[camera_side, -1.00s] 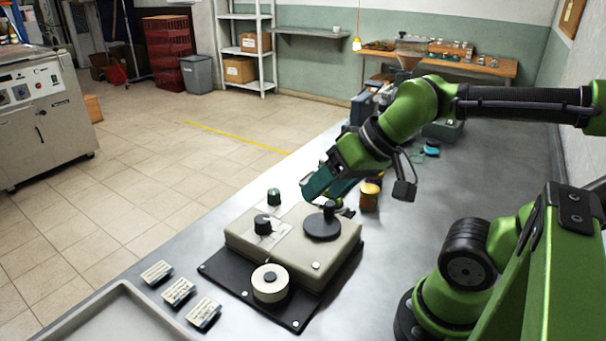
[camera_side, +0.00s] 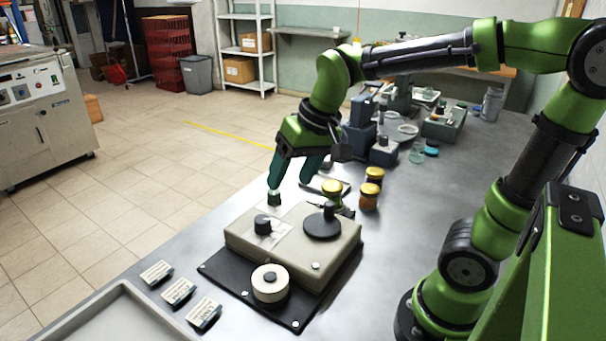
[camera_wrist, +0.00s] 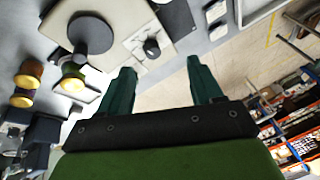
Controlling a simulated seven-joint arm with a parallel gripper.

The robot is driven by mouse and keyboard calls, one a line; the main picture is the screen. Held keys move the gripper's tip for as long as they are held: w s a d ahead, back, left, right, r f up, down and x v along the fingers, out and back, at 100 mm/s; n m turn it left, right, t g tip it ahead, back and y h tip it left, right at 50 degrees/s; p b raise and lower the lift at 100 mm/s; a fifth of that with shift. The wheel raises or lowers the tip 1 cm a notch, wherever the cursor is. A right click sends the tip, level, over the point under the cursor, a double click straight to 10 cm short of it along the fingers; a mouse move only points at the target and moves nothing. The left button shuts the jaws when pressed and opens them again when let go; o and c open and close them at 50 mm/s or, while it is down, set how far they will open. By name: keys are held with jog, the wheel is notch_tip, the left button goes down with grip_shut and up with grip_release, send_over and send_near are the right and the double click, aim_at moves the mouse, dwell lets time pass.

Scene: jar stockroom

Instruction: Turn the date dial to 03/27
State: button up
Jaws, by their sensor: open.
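A beige box (camera_side: 240,240) stands on a black mat (camera_side: 215,270). On its top, a black knob (camera_side: 262,224) sits on a white marked plate, which looks like the date dial; its markings are too small to read. Right of it is a large black disc (camera_side: 322,226) with an upright handle. A cream wheel (camera_side: 270,284) with a dark hub is at the front. My gripper (camera_side: 290,186) is open and empty, above and behind the box. In the wrist view, the knob (camera_wrist: 152,47) shows beyond the gap between my fingertips (camera_wrist: 160,68).
Amber jars with yellow lids (camera_side: 369,196) stand behind the box at right. Several small labelled blocks (camera_side: 178,291) and a grey tray (camera_side: 120,292) are at front left. Right of the box the table is clear.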

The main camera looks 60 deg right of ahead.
aim_at(262, 218)
jog(key=shift+w+d+m+g+h, duration=0.85)
jog(key=shift+w+m+g, duration=0.9)
jog(key=shift+w, duration=3.35)
jog(key=shift+n+g, duration=0.25)
notch_tip(262, 218, down, 16)
jog(key=shift+d+r, duration=0.15)
jog(key=shift+r, duration=0.05)
jog(key=c, duration=1.1)
jog(key=shift+o, duration=0.2)
